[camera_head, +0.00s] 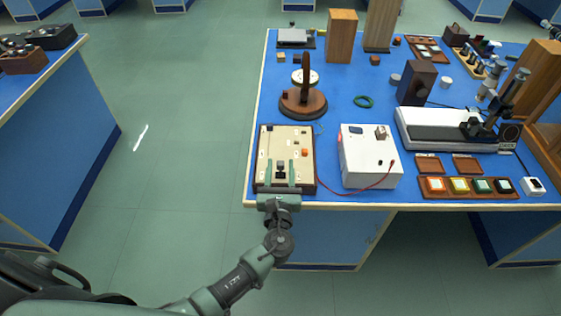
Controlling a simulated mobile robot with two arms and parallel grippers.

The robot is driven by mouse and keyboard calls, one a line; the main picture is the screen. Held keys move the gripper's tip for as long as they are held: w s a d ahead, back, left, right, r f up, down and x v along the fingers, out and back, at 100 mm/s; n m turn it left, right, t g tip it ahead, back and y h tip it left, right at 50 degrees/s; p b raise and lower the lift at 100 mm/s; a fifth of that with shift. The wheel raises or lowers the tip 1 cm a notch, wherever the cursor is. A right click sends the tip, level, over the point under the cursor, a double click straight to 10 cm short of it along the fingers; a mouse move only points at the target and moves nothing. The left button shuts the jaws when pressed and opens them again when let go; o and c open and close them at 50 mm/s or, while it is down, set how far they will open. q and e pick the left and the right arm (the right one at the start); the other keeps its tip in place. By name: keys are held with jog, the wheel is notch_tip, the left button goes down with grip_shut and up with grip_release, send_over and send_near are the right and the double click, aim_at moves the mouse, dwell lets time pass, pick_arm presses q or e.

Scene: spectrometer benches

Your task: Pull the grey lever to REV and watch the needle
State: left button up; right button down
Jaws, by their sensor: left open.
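A beige panel in a brown wooden frame (293,136) lies at the front left of the blue bench. My left gripper (280,172) reaches over its front edge, open, with one finger on each side of a small dark grey piece (280,164) that looks like the lever. I cannot tell whether the fingers touch it. The lever's lower part and any REV mark are hidden or too small to read. A round pale dial (305,77) stands on a brown round base (303,104) behind the panel; no needle can be made out. My right gripper is not in view.
A white box (369,157) with a red lead stands right of the panel. An orange knob (305,152) is on the panel near my left gripper. Colored buttons (459,185) line the front right. A green ring (364,101) lies mid-bench. Open floor is at left.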

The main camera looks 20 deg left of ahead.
pick_arm(q)
jog(key=shift+x, duration=0.8)
grip_shut()
